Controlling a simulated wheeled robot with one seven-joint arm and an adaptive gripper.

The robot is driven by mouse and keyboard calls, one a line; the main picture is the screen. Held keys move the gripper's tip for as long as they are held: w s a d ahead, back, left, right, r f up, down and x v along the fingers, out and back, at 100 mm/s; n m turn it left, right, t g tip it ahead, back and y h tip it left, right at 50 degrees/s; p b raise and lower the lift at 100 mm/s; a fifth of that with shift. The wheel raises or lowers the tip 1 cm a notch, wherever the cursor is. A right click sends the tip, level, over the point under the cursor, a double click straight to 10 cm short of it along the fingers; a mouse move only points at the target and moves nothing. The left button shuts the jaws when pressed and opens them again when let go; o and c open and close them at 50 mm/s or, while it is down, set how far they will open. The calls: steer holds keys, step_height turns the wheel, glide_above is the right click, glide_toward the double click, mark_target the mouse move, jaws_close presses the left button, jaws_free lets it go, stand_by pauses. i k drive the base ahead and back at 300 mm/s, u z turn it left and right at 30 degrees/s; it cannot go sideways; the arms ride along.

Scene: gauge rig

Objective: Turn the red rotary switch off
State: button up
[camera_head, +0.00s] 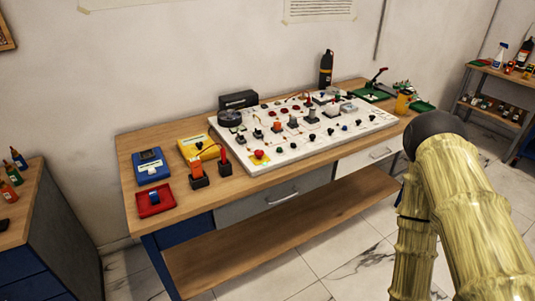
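The switches stand on a wooden workbench (230,205). My arm shows at the right, in front of the bench; my gripper is not in view.
A blue device (151,167), a yellow box (196,149) and two upright levers stand left of the panel. A black bottle (326,70) stands behind it. A cabinet with bottles (18,158) is at left, shelving at far right. The floor before the bench is clear.

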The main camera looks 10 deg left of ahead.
mark_target(259, 153)
steer(key=z, duration=1.1)
steer(key=i, duration=0.95)
steer(key=u, duration=1.4)
